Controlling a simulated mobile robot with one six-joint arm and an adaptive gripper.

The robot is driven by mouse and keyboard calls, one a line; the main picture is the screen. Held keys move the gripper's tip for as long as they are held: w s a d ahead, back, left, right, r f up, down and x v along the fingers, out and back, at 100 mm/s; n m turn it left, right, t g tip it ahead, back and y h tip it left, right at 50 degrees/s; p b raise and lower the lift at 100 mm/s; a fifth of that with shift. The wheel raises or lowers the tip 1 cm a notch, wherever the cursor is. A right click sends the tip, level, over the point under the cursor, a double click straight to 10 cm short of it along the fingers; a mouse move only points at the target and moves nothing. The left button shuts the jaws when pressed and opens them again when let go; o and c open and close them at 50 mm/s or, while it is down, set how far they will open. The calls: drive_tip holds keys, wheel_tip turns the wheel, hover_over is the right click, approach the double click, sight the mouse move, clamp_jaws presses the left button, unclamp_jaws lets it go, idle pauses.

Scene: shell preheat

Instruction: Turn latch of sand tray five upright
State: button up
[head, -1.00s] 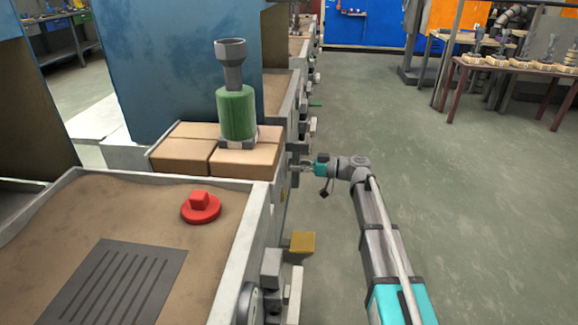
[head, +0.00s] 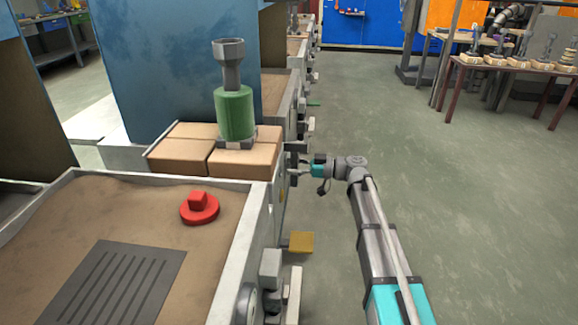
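A row of sand trays runs away from me along the left, and no tray numbers can be read. The nearest sand tray (head: 250,222) has grey latch-like fittings (head: 270,268) on its right side. My gripper (head: 301,166) is at the right side of the following unit, which bears cardboard-coloured blocks. A small dark grey fitting (head: 297,147), perhaps a latch, sticks out just above my fingers. The fingers are small and partly merge with the fittings, so I cannot tell their opening or whether they touch anything. The latch's angle is unclear.
A green cylinder with a grey funnel-like top (head: 235,110) stands on the brown blocks (head: 180,160). A red round piece (head: 199,208) lies on the near sand. A yellow pedal-like plate (head: 301,242) sits low beside the trays.

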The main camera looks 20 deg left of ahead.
drive_tip(key=shift+w+d, duration=0.1)
drive_tip(key=shift+w+d, duration=0.15)
drive_tip(key=shift+d, duration=0.3)
drive_tip(key=w+d, duration=0.1)
drive_tip(key=d, duration=0.9)
drive_tip(key=shift+w+d, duration=0.3)
drive_tip(key=shift+d, duration=0.1)
drive_tip(key=shift+s+a, duration=0.25)
drive_tip(key=shift+a, duration=1.6)
drive_tip(key=shift+s+a, duration=0.25)
drive_tip(key=shift+a, duration=1.6)
drive_tip(key=shift+s+a, duration=0.25)
drive_tip(key=shift+a, duration=1.6)
drive_tip(key=shift+s, duration=0.1)
